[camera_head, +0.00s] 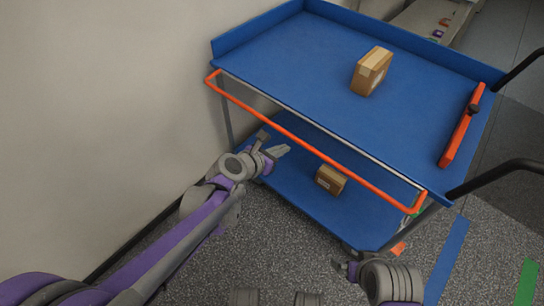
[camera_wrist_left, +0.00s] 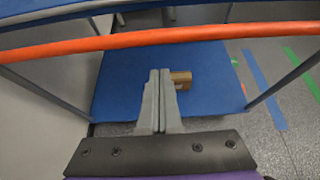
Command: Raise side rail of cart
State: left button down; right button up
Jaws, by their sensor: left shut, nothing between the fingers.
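The blue cart (camera_head: 310,50) has an orange side rail (camera_head: 300,142) along its near long side. The rail hangs slightly outside and below the edge of the top shelf. In the left wrist view the rail (camera_wrist_left: 200,34) crosses the whole picture above the fingertips. My left gripper (camera_head: 283,150) is shut and empty, just below the rail near its middle, with a visible gap between them in the wrist view (camera_wrist_left: 160,72). My right gripper (camera_head: 343,268) is low at the bottom right, away from the rail; its jaws are too small to read.
A cardboard box (camera_head: 371,71) stands on the top shelf. Another box (camera_head: 331,179) sits on the lower shelf (camera_head: 300,205). An orange bar (camera_head: 462,125) lies at the right end of the top, by black handles (camera_head: 500,178). A wall (camera_head: 100,100) is close on the left.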

pick_arm(q)
jog(key=shift+d+r, duration=0.1)
jog(key=shift+r, duration=1.55)
pick_arm(e)
jog(key=shift+s+r, duration=0.1)
jog(key=shift+r, duration=0.05)
jog(key=shift+r, duration=0.1)
